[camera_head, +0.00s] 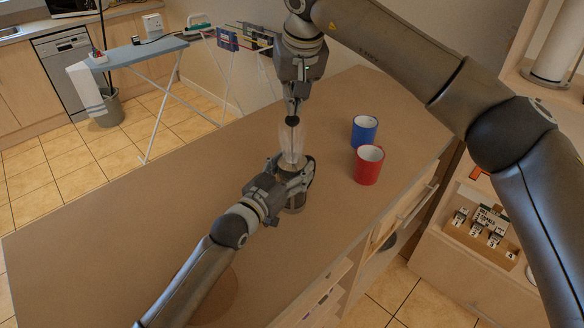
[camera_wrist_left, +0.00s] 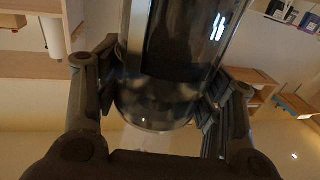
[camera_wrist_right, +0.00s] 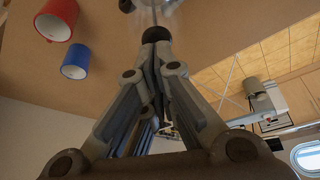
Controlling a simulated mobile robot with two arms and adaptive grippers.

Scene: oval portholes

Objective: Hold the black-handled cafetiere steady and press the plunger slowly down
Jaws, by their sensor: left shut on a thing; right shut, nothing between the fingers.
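The cafetiere (camera_head: 291,162) stands upright on the brown worktop (camera_head: 150,215); its glass is clear above and dark in the lower part. My left gripper (camera_head: 295,180) is shut around its body; the left wrist view also shows the dark glass (camera_wrist_left: 165,95) between the fingers. The black plunger knob (camera_head: 292,121) is above the glass. My right gripper (camera_head: 292,110) is shut and empty, pointing down with its fingertips at the knob; the right wrist view shows the knob (camera_wrist_right: 156,35) at the fingertips. Whether they touch firmly, I cannot tell. The handle is hidden.
A blue mug (camera_head: 364,131) and a red mug (camera_head: 368,165) stand on the worktop right of the cafetiere. An ironing board (camera_head: 140,52) stands beyond the worktop's far edge. The worktop's left part is clear.

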